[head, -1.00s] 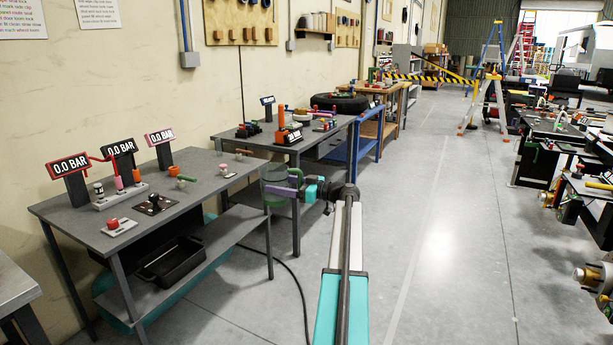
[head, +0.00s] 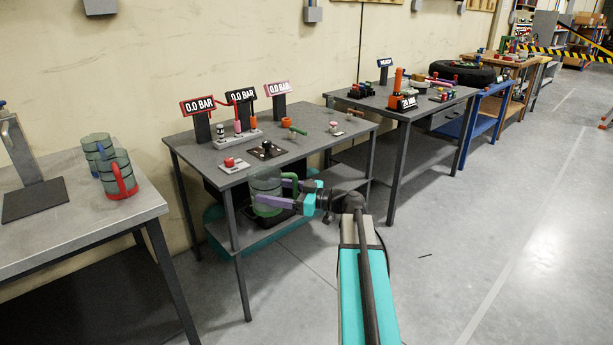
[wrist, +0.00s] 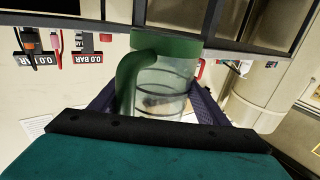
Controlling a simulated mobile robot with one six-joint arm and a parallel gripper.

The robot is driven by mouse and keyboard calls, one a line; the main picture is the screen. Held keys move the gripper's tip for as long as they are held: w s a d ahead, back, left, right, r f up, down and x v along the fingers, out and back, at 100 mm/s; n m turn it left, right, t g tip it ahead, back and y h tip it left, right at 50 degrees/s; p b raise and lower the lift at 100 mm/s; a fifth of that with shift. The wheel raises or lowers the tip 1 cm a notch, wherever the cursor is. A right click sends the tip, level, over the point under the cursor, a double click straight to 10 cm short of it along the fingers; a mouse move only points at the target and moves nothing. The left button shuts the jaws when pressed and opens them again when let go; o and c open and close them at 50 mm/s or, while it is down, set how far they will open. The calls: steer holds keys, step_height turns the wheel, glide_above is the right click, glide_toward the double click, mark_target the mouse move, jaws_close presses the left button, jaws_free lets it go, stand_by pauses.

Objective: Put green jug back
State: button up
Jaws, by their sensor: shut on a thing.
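The green jug (head: 265,187) is a see-through cup with a green handle. My gripper (head: 272,192) is shut on it and holds it in the air in front of the middle grey table. Two similar see-through jugs stand on the grey table at the left: one with a red handle (head: 117,174) and one with a blue handle (head: 95,149).
The left table (head: 90,238) also bears a dark stand (head: 32,175) with a tap-like top. The middle table (head: 200,158) carries gauges reading 0.0 BAR (head: 198,104) and small valves. A black tray sits on its lower shelf.

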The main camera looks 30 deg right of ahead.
steer(key=s+a+f+n+g+y, duration=0.1)
steer(key=s+a, duration=0.1)
steer(key=a, duration=0.9)
steer(key=s+a+f+n+g+y, duration=0.1)
steer(key=s+a+n+g+y, duration=0.1)
steer(key=a, duration=1)
steer(key=shift+s+f, duration=0.4)
steer(key=shift+s, duration=0.4)
steer(key=shift+d, duration=0.1)
